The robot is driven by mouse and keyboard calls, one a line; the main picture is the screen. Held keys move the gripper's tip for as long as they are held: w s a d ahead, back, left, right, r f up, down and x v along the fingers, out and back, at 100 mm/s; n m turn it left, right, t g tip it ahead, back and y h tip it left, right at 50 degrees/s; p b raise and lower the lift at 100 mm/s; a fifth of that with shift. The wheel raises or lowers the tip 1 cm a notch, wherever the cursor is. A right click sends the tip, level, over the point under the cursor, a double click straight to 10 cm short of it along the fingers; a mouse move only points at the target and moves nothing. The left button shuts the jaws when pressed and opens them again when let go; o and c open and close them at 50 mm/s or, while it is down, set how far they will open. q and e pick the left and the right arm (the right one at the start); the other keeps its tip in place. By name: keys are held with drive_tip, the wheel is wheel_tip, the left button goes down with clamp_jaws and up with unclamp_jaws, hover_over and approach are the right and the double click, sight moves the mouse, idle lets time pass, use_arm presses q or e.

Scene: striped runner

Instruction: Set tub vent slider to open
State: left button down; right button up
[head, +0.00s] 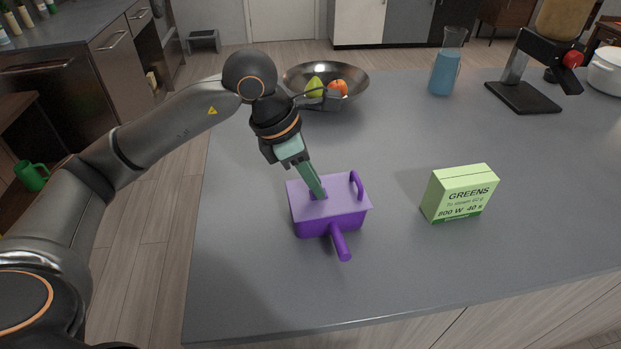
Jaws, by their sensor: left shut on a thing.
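The purple tub (335,223) stands on the grey counter in the middle of the head view. It has a flat lid (300,202), an upright loop handle (357,184) at the lid's right side and a bar-like handle (341,243) sticking out toward the front. My left gripper (319,194) reaches down from the upper left, its green fingers at the lid's top. It is shut on the vent slider, which the fingertips mostly hide; I cannot tell the slider's position. My right gripper is not in view.
A green GREENS box (459,194) stands right of the tub. A metal bowl of fruit (298,75), a blue jug (446,68) and a dark stand (522,97) are farther back. The counter's left edge is near; the counter between tub and box is clear.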

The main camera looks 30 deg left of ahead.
sight(300, 198)
use_arm(q)
drive_tip(key=shift+w+d, duration=0.85)
drive_tip(key=shift+d, duration=0.15)
drive_tip(key=c, duration=0.8)
unclamp_jaws()
drive_tip(key=shift+o, duration=0.2)
drive_tip(key=shift+r, duration=0.1)
drive_tip(key=v, duration=1.2)
drive_tip(key=shift+r, duration=0.2)
drive_tip(key=shift+a, duration=0.1)
